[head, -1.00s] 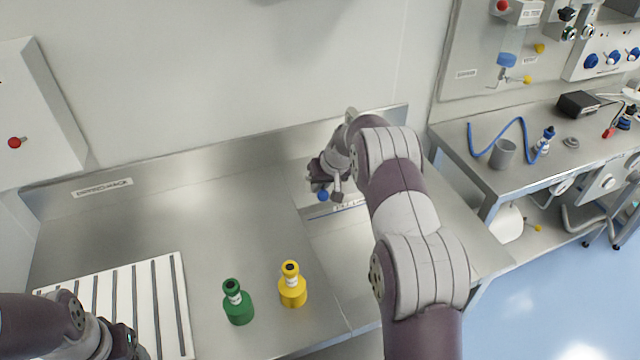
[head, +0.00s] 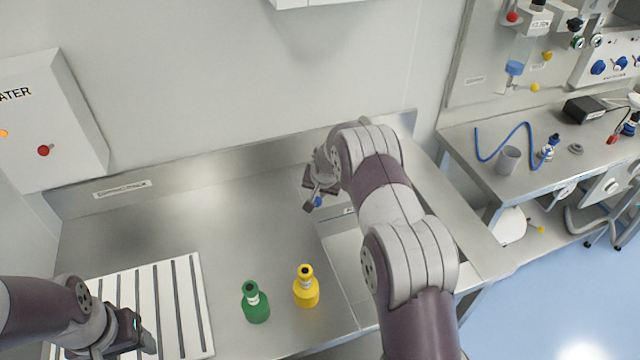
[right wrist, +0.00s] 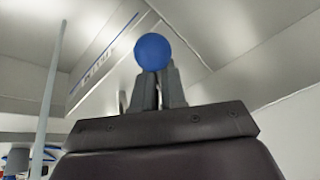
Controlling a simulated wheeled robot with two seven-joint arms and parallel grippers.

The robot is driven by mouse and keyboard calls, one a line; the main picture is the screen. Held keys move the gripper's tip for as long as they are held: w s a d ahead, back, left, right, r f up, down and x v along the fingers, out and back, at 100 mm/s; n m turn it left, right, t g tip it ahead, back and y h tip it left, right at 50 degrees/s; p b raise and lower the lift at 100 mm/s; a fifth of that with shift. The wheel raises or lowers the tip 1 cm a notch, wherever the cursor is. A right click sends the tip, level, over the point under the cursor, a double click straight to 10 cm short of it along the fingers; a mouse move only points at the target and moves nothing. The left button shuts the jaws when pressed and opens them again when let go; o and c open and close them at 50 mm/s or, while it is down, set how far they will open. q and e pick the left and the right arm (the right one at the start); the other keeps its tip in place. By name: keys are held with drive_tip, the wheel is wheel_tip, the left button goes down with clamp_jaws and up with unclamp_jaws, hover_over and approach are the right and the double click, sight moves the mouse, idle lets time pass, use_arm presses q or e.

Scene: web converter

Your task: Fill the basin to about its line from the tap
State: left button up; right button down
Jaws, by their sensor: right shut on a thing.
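The basin (head: 346,262) is sunk into the steel counter, partly hidden behind my right arm. A label shows on its far inner wall, and the right wrist view shows a blue line (right wrist: 112,38) with lettering below it on a steel wall. My right gripper (head: 314,203) is shut on a round blue knob (head: 318,201) above the basin's far left corner. The knob also sits between the fingertips in the right wrist view (right wrist: 153,51). The tap's spout and any water are not discernible. My left gripper (head: 138,330) is over the slotted white rack, its jaw state unclear.
A green bottle (head: 256,303) and a yellow bottle (head: 306,287) stand left of the basin. The slotted white rack (head: 185,300) lies at the left. A wall box with a red button (head: 43,150) hangs at far left. A side bench holds a grey cup (head: 508,159).

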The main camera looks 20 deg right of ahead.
drive_tip(key=c, duration=1.2)
unclamp_jaws()
drive_tip(key=b+v, duration=0.3)
drive_tip(key=v, duration=0.9)
drive_tip(key=shift+s+r, duration=0.1)
drive_tip(key=shift+r, duration=0.25)
